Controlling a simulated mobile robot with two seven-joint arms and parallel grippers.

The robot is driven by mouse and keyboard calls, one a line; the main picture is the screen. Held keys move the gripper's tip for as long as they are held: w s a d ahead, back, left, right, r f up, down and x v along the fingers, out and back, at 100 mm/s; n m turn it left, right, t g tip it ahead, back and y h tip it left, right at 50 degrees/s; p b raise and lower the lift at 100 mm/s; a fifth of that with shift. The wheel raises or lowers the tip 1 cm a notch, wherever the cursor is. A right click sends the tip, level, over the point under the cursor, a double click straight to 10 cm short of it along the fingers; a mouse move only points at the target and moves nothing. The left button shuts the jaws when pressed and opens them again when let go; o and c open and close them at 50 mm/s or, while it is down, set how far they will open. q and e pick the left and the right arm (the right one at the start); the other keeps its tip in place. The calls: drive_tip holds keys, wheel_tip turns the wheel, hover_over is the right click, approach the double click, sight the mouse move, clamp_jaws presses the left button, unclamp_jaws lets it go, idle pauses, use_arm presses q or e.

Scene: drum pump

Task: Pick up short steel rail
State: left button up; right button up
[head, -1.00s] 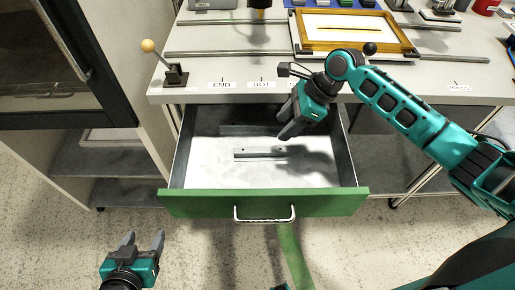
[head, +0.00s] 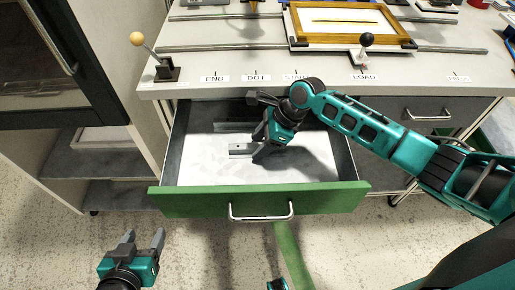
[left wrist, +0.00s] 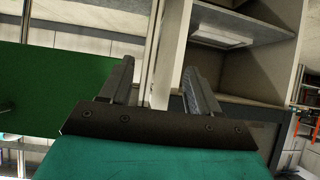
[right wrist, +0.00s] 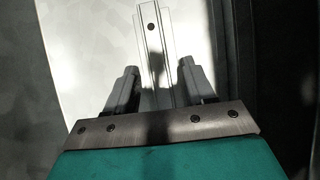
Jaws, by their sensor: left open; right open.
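The short steel rail (head: 240,149) lies on the floor of the open drawer, a light grey strip with small dark holes. My right gripper (head: 262,150) is down in the drawer over the rail's right part and hides it. In the right wrist view the rail (right wrist: 153,38) runs lengthwise between the open fingers (right wrist: 158,78); I cannot tell whether they touch it. My left gripper (head: 144,242) is open and empty, low in front of the drawer's left side. Its spread fingers also show in the left wrist view (left wrist: 158,80).
The drawer's green front (head: 190,203) and side walls surround my right gripper. The worktop (head: 215,65) overhangs the drawer's back. A lever with a beige knob (head: 137,39) stands at its left edge. A wooden frame (head: 296,28) lies at the back. Floor around my left gripper is clear.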

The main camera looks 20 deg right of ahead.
drive_tip(key=c, duration=0.5)
drive_tip(key=shift+c, duration=1.3)
